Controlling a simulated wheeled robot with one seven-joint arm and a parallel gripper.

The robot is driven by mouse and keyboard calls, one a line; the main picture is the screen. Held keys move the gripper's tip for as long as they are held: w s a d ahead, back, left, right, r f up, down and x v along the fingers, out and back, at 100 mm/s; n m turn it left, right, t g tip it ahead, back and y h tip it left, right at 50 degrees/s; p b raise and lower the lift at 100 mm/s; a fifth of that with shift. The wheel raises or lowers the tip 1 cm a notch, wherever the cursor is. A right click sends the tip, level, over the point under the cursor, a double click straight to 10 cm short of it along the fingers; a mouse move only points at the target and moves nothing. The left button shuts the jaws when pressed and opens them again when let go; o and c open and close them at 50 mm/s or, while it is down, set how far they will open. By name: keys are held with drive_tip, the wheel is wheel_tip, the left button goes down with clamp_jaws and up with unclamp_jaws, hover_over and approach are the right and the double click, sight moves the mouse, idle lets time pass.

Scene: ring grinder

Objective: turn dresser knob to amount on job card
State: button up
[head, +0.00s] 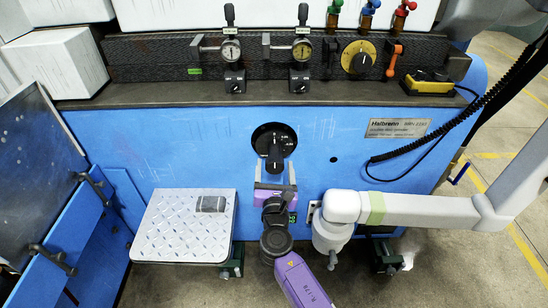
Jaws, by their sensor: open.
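A black knob with a bar-shaped grip (275,155) sits in a round black recess on the blue machine front. My gripper (274,174) is open just below and in front of it, with its fingers pointing toward the knob. I cannot tell whether the fingers touch the bar. A yellow dial with a black centre (358,57) is on the dark upper rail, well away from my gripper. No label tells me which one is the dresser knob. I see no readable job card. A small green display (293,218) beside my gripper is partly hidden and hard to read.
Two round gauges (230,52) (302,50) with black clamps stand along the rail, and an orange lever (394,60) is right of the dial. A diamond-plate step (184,225) holds a small grey item (211,204). A black coiled cable (480,105) hangs at the right.

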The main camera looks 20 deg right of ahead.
sight(275, 157)
drive_tip(key=b+x, duration=0.1)
drive_tip(key=x, duration=0.3)
drive_tip(key=shift+w+d, duration=0.15)
drive_tip(key=shift+w, duration=0.25)
drive_tip(key=c, duration=1.4)
